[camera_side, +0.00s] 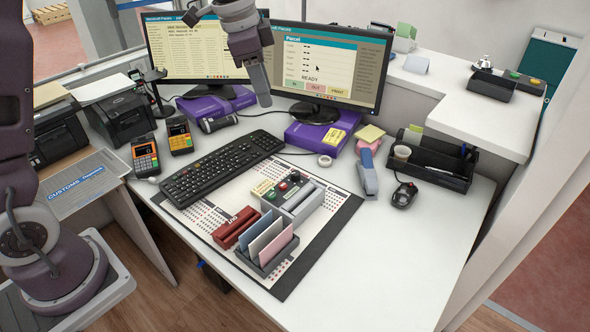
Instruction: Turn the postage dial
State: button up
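I cannot pick out a postage dial for certain in the side view. A small grey box (303,205) on the desk mat has dark, red and green knob-like tops (284,186) at its back; they are too small to tell whether one is a dial. My gripper (264,102) hangs from the top, pointing down in front of the gap between the two monitors, above and behind the keyboard. It appears well clear of the box and touches nothing that I can see. It is seen nearly edge-on, so its finger gap is hidden.
The keyboard (221,167) lies left of the box. A card rack (266,247) and a red holder (235,228) stand in front on the mat (335,229). The right monitor (330,67) reads READY. A stapler (368,172), mouse (402,195) and black organizer (443,178) are right. The front-right desk (400,270) is clear.

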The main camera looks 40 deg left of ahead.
jog(key=w+a+f+m+g, duration=0.15)
jog(key=w+f+m, duration=0.25)
jog(key=w+f, duration=0.7)
jog(key=m, duration=0.4)
send_over(295, 172)
jog(key=shift+g+y, duration=0.35)
jog(key=shift+y, duration=0.05)
jog(key=f, duration=1.3)
jog(key=shift+s, duration=0.3)
jog(key=f, duration=0.7)
jog(key=shift+w+d+f, duration=0.1)
jog(key=shift+w+f, duration=0.15)
jog(key=shift+f, duration=0.1)
jog(key=shift+c, duration=0.2)
grip_shut()
